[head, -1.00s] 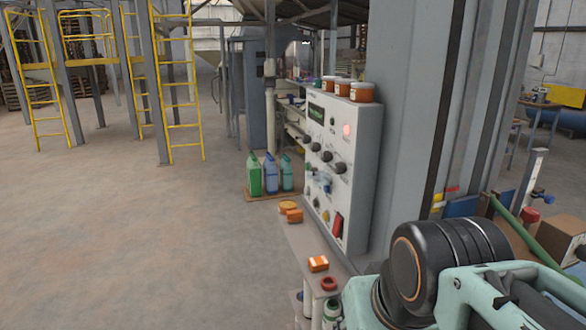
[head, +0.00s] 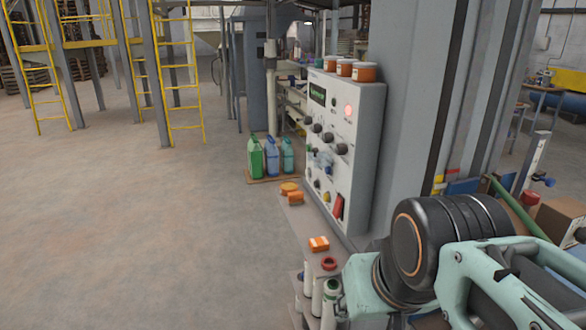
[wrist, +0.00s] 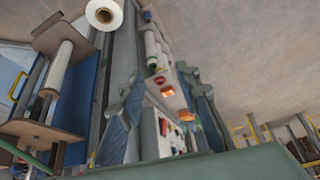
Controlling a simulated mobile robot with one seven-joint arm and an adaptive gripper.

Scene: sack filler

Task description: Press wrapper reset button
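A pale control panel (head: 331,160) stands right of centre in the head view. It has a small green display (head: 317,94), a glowing pinkish-red lamp (head: 348,111), several black knobs, small coloured controls low down and a red switch (head: 338,206) at its lower right. The labels are too small to read, so I cannot tell which control is the wrapper reset button. The panel also shows in the wrist view (wrist: 171,137), tilted and some way off. My arm fills the lower right of the head view.
A narrow ledge below the panel holds orange boxes (head: 319,244) and a red ring (head: 328,264). Coloured jugs (head: 271,158) stand behind. A grey column (head: 410,130) rises beside the panel. Open floor (head: 140,230) lies left.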

